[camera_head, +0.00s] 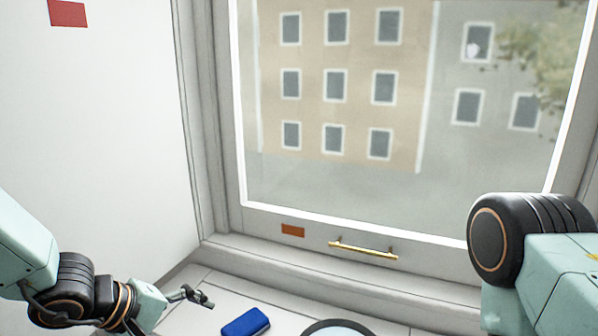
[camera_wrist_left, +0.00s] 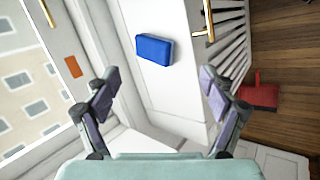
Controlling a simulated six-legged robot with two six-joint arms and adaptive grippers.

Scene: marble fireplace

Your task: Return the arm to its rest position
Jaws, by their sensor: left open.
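My left arm comes in from the left in the head view, with its gripper (camera_head: 198,297) low over the white sill. In the left wrist view the same gripper (camera_wrist_left: 159,82) has its two fingers spread wide apart with nothing between them. A blue box-like object (camera_head: 246,322) lies on the sill to the right of the gripper, apart from it. It also shows in the left wrist view (camera_wrist_left: 155,50), beyond the fingertips. My right arm shows at the right edge of the head view, but its gripper is out of the frame.
A window with a brass handle (camera_head: 363,249) and an orange-red patch (camera_head: 293,230) stands behind the sill. A round dark-rimmed object (camera_head: 338,328) is cut off at the bottom. The left wrist view shows a slatted white radiator (camera_wrist_left: 228,38) and a red dustpan-like object (camera_wrist_left: 259,93) on wooden floor.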

